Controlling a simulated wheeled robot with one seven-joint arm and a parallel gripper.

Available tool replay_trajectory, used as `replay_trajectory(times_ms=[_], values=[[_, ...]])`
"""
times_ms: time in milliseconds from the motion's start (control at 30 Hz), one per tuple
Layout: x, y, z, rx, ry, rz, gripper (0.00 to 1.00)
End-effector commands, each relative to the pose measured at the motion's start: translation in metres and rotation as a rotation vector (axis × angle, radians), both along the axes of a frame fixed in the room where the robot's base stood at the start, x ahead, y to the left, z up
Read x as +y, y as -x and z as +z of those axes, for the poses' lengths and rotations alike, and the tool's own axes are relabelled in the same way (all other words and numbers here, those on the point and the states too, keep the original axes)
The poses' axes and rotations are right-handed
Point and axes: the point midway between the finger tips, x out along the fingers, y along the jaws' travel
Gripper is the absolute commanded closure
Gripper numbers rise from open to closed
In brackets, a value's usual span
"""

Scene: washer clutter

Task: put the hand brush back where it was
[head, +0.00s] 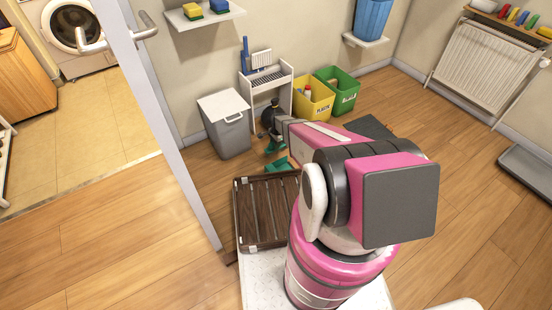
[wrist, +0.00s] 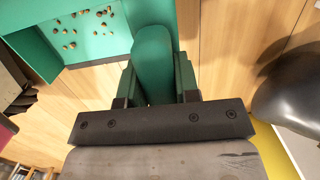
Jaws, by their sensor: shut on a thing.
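My gripper (wrist: 153,88) is shut on the green hand brush (wrist: 153,58), whose rounded handle shows between the two fingers in the wrist view. The brush's bristles are hidden there. In the head view my gripper (head: 274,137) is low over the wooden floor, with green (head: 275,147) at its tip, mostly blocked by my arm. A green dustpan (head: 282,166) lies on the floor close by. In the wrist view the dustpan (wrist: 108,45) is at upper left, with several brown crumbs on it.
A grey lidded bin (head: 227,130), a white rack (head: 268,80), a yellow bin (head: 312,102) and a green bin (head: 340,92) stand along the wall. A dark slatted crate (head: 262,212) lies in front. A black rounded object (wrist: 290,90) is close on the wrist view's right.

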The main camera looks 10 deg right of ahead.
Motion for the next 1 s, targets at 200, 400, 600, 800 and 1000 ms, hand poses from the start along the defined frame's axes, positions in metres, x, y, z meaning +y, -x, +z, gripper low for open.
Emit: replay_trajectory(times_ms=[200,400,600,800,1000], values=[[0.0,-0.002,-0.04,0.002,0.0,0.001,0.91],[0.0,0.0,-0.057,0.002,0.0,0.001,0.91],[0.0,-0.002,-0.082,0.001,0.0,0.001,0.91],[0.0,0.0,-0.087,0.0,0.0,0.002,0.91],[0.0,0.0,-0.089,0.001,0.0,0.002,0.91]])
